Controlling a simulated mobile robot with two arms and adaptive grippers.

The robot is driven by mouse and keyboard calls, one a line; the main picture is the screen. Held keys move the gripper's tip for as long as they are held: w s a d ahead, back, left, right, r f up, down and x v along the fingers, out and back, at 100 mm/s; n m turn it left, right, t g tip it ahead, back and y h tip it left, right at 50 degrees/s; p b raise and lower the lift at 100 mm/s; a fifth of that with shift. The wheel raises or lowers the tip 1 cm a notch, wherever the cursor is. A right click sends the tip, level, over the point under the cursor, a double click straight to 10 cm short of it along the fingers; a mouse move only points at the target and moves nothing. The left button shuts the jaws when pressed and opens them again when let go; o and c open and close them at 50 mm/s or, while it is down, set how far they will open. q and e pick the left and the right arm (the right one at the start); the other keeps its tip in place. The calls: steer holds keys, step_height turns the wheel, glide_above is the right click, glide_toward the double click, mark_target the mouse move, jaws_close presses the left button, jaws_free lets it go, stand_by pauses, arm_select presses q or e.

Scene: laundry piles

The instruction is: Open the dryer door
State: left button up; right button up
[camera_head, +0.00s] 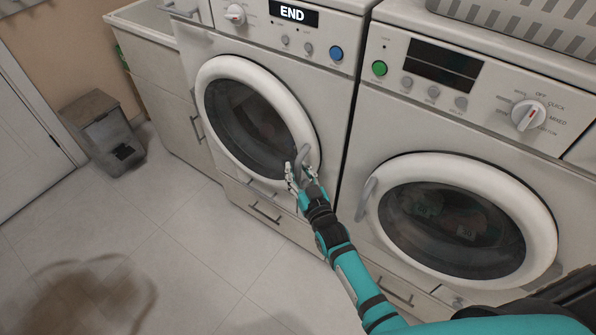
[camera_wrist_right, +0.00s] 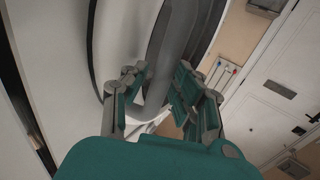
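Two white front-loading machines stand side by side. The left machine (camera_head: 275,75) shows "END" on its display, and its round door (camera_head: 222,68) looks closed. I take it to be the dryer, but no label confirms this. Its grey door handle (camera_head: 303,156) is on the door's right side. My right gripper (camera_head: 301,173) is at this handle with its fingers spread. In the right wrist view the handle (camera_wrist_right: 158,82) stands between the open fingers of my right gripper (camera_wrist_right: 156,92), with no clear grip on it. My left gripper is not in view.
The right machine (camera_head: 375,140) has a closed round door with its handle (camera_head: 367,198) on the left and items behind the glass. A grey bin (camera_head: 100,130) stands by the left wall. A basket (camera_head: 530,25) sits on the right machine.

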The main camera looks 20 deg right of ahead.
jaws_close()
steer(key=shift+w+f, duration=0.1)
steer(key=shift+f, duration=0.05)
stand_by(0.4)
